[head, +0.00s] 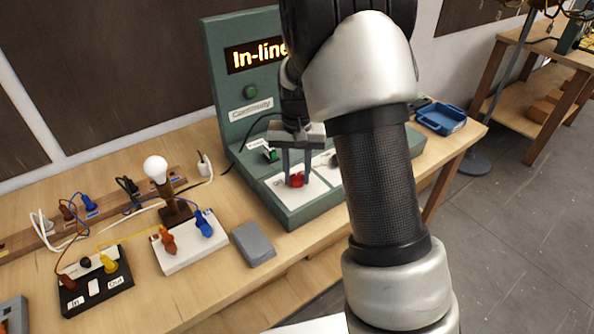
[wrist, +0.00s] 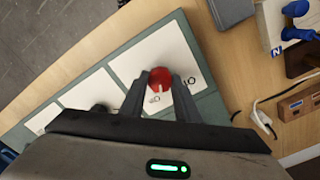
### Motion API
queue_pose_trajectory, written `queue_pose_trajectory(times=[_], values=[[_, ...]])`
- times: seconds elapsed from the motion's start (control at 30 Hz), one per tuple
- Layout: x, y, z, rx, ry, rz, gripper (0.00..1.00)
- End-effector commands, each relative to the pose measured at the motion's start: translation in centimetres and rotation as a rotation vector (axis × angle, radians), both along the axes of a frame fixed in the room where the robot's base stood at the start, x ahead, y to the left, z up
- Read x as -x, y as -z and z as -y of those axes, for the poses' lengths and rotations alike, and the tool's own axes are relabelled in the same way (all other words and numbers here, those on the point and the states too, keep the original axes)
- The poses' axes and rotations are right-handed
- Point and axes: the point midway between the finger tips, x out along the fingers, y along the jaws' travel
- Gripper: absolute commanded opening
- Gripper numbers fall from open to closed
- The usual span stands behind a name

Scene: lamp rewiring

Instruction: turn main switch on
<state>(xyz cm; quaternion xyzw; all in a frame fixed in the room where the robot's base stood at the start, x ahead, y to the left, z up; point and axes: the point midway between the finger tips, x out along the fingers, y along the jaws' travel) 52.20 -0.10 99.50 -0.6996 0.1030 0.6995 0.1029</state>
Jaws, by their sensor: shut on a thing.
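A round red knob (head: 296,180) sits on a white plate on the base of the green test panel (head: 225,75). In the wrist view the red knob (wrist: 160,77) has a pale mark on it, and small I and O marks are on the plate (wrist: 187,50) around it. My gripper (head: 297,170) points down at the knob, and its two fingers are shut on it, one on each side. The wrist view also shows my gripper (wrist: 160,88) around the knob. The knob's exact turn is hard to read.
A small green-lit switch (head: 271,155) is behind the knob. A lit "In-line" sign (head: 255,54) is on the upright panel. A grey box (head: 254,244), a white terminal block (head: 190,254) and a bulb (head: 156,168) stand left. A blue tray (head: 440,118) is right. My arm hides part of the panel.

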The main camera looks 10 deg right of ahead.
Motion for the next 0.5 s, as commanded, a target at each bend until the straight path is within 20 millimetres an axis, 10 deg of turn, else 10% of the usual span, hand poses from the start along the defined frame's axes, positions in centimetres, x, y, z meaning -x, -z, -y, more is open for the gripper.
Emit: queue_pose_trajectory(times=[0.5], values=[[0.06, 0.0, -0.01, 0.0, 0.3, -0.002, 0.07]])
